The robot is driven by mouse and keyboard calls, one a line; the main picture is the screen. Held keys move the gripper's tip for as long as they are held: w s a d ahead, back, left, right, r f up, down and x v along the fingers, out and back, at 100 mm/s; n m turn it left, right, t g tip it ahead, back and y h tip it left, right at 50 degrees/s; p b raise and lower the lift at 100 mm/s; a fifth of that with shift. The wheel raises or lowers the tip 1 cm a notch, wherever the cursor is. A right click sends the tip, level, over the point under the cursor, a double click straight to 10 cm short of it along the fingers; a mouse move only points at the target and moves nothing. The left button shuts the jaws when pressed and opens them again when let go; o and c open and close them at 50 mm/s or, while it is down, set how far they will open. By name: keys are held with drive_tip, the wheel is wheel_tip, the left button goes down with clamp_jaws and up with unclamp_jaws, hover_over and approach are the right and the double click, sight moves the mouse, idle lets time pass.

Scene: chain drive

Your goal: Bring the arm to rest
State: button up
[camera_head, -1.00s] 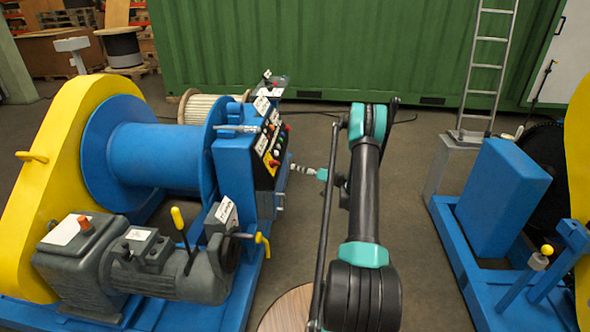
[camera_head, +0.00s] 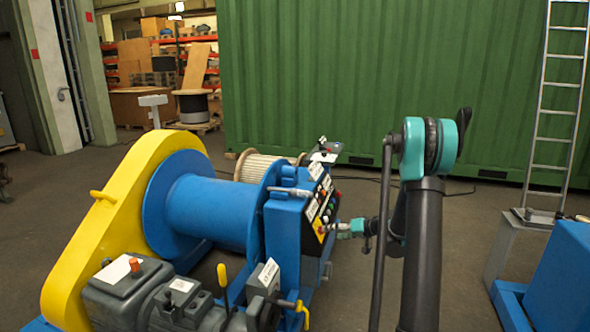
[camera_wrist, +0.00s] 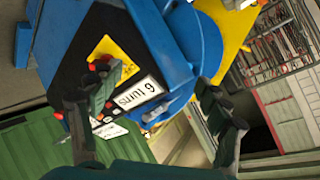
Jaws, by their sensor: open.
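My arm, dark with teal joints (camera_head: 428,148), stands upright in the right half of the head view. My gripper (camera_head: 333,229) is small there and points left at the control panel (camera_head: 322,208) of the blue winch. In the wrist view my gripper (camera_wrist: 155,85) is open, its two dark fingers spread apart with nothing held between them. The panel with its yellow plate (camera_wrist: 110,55), red button and a white label (camera_wrist: 140,97) fills the space beyond the fingers. Whether a finger touches the panel cannot be told.
The blue winch drum (camera_head: 210,210) with its yellow chain guard (camera_head: 100,225) stands at left. A green container (camera_head: 320,70) closes off the back. A ladder (camera_head: 556,110) and another blue machine (camera_head: 555,280) stand at right. Open floor lies at the far left.

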drive_tip(key=s+a+r+g+h, duration=0.1)
drive_tip(key=s+r+h, duration=0.1)
drive_tip(key=s, duration=0.7)
drive_tip(key=s+a+r+g+h, duration=0.1)
drive_tip(key=s+r+h, duration=0.15)
drive_tip(key=s, duration=0.75)
drive_tip(key=s+d+f+m+h, duration=0.1)
drive_tip(key=s+d+h, duration=0.1)
drive_tip(key=s, duration=0.8)
drive_tip(key=s+d+f+g+h, duration=0.1)
drive_tip(key=s+d+f+h, duration=0.1)
drive_tip(key=s, duration=0.7)
drive_tip(key=shift+s+d+f+m+h, duration=0.2)
drive_tip(key=shift+s+d+m+h, duration=0.25)
drive_tip(key=shift+h, duration=0.2)
drive_tip(key=shift+w, duration=0.1)
